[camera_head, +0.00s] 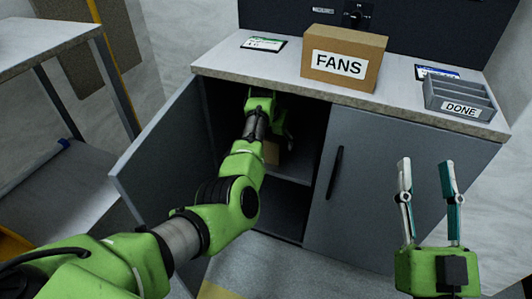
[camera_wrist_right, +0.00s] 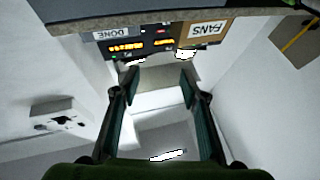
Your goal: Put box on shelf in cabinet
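My left arm reaches through the open left side of the grey cabinet (camera_head: 350,237). My left gripper (camera_head: 281,132) is inside, in shadow and mostly hidden by its own wrist; its fingers cannot be made out. A small part of a brown box (camera_head: 271,153) shows just below it, above the cabinet's inner shelf (camera_head: 291,174); whether it touches the gripper or shelf is unclear. My right gripper (camera_head: 428,181) is open and empty in front of the closed right door. Its spread fingers also show in the right wrist view (camera_wrist_right: 158,88).
The open left door (camera_head: 160,160) swings out left of my arm. On the countertop (camera_head: 270,65) stand a cardboard box labelled FANS (camera_head: 343,57), a grey DONE tray (camera_head: 458,98) and flat cards. A table (camera_head: 45,42) stands at the left.

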